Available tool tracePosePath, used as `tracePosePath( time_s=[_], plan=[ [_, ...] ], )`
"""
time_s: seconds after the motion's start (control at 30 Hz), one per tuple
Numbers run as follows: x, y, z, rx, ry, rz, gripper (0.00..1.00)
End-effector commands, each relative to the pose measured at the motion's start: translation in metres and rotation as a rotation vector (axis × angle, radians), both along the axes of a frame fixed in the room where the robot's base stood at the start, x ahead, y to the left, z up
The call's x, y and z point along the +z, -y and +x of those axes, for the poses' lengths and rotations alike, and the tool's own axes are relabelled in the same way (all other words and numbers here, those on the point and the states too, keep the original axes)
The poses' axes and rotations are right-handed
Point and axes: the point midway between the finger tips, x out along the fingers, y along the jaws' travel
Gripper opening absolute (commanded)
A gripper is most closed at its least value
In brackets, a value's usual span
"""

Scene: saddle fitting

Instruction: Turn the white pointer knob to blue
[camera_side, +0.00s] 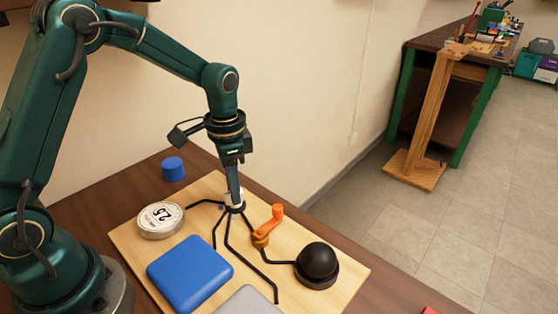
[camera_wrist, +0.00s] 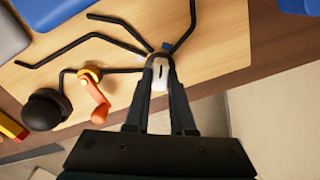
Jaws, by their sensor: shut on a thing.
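The white pointer knob (camera_wrist: 160,74) sits between my fingers in the wrist view, with a dark slot-like mark on its white top. In the side view only a little of its white body (camera_side: 228,197) shows beside the fingers. My gripper (camera_side: 235,204) points down from above and is shut on the knob; its two dark fingers flank it in the wrist view (camera_wrist: 158,100). Several black lines fan out from the knob over the board. A blue square pad (camera_side: 190,273) lies near one line's end. I cannot tell which line the knob points to.
The wooden board (camera_side: 345,262) also bears a round white gauge (camera_side: 160,220), an orange crank (camera_side: 270,226), a black dome (camera_side: 317,262) and a grey pad (camera_side: 248,301). A blue cylinder (camera_side: 173,169) stands behind it on the brown table. The crank is close to my gripper.

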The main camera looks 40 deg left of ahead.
Motion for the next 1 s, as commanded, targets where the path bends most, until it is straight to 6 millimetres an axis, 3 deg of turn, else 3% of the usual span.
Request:
tracePosePath(
  time_s=[0.4,0.97,1.0],
  plan=[
    [0.0015,0.0000,0.0001,-0.199,0.001,0.000,0.00],
    [0.0015,0.0001,0.0002,-0.231,0.001,0.000,0.00],
    [0.0015,0.0001,0.0002,-0.231,0.001,0.000,0.30]
  ],
)
